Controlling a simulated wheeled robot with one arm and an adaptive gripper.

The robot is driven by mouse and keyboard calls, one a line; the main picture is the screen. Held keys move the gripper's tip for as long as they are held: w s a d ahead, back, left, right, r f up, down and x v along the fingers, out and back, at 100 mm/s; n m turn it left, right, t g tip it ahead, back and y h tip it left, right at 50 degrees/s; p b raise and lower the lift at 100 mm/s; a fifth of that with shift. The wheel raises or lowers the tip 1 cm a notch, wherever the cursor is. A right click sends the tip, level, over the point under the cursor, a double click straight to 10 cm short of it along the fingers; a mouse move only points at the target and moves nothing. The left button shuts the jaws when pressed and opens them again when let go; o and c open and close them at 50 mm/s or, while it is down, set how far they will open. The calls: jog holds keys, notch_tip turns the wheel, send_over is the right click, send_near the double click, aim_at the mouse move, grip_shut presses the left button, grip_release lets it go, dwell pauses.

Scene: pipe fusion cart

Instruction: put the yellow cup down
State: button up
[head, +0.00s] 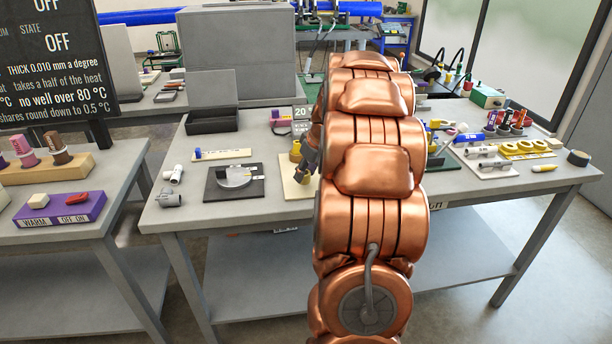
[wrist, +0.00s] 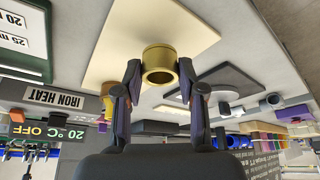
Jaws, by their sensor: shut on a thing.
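The yellow cup (wrist: 160,64) is a short brass-yellow ring-like cup, its round opening facing the wrist camera. My gripper (wrist: 160,80) is shut on it, with one dark finger on each side. In the head view, part of the cup (head: 295,151) shows beside my gripper (head: 305,160), and my copper arm hides much of that area. The cup is over or on a cream board (head: 298,188), which also shows in the wrist view (wrist: 135,25). I cannot tell whether the cup touches the board.
A black plate with a round grey dial (head: 234,178) lies left of the cream board. Grey pipe fittings (head: 172,174) sit at the table's left end. An open dark box (head: 212,122) stands behind. Yellow fittings (head: 524,148) and markers crowd the right side.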

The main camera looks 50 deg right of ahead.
jog(key=shift+f, duration=0.9)
jog(key=shift+f, duration=0.2)
jog(key=o, duration=1.2)
jog(key=shift+c, duration=0.2)
jog(key=shift+s+r, duration=0.1)
jog(key=shift+r, duration=0.3)
jog(key=b+v, duration=0.1)
jog(key=v, duration=1)
jog(key=shift+r+b, duration=0.3)
jog(key=shift+b, duration=0.05)
jog(key=shift+a, duration=0.1)
